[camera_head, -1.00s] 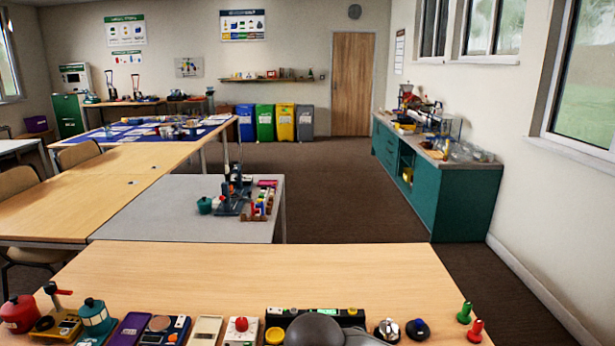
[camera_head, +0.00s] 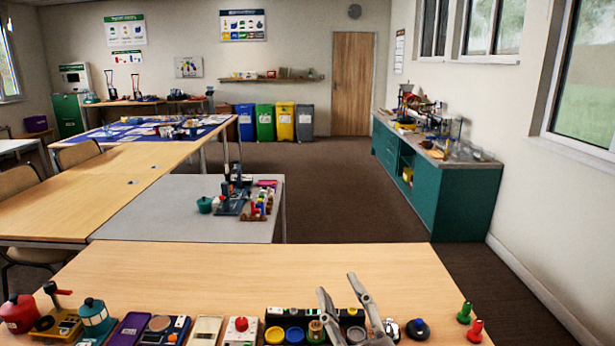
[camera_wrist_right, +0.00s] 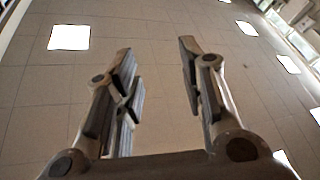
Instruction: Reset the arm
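My right gripper (camera_head: 338,283) rises from the bottom edge of the head view, over the near wooden table (camera_head: 250,268). Its two fingers are spread apart with nothing between them. The right wrist view shows the same open gripper (camera_wrist_right: 157,62) with only ceiling panels and lights behind it, so it points upward. It partly covers a black tray (camera_head: 290,316) of round coloured pieces. My left gripper is not in the head view.
Several small items line the table's front edge, including a red pot (camera_head: 19,314), a teal lantern (camera_head: 96,316), a purple case (camera_head: 129,329) and a white timer (camera_head: 240,330). Green (camera_head: 465,312) and red (camera_head: 475,330) pegs stand at right. The table's middle is clear.

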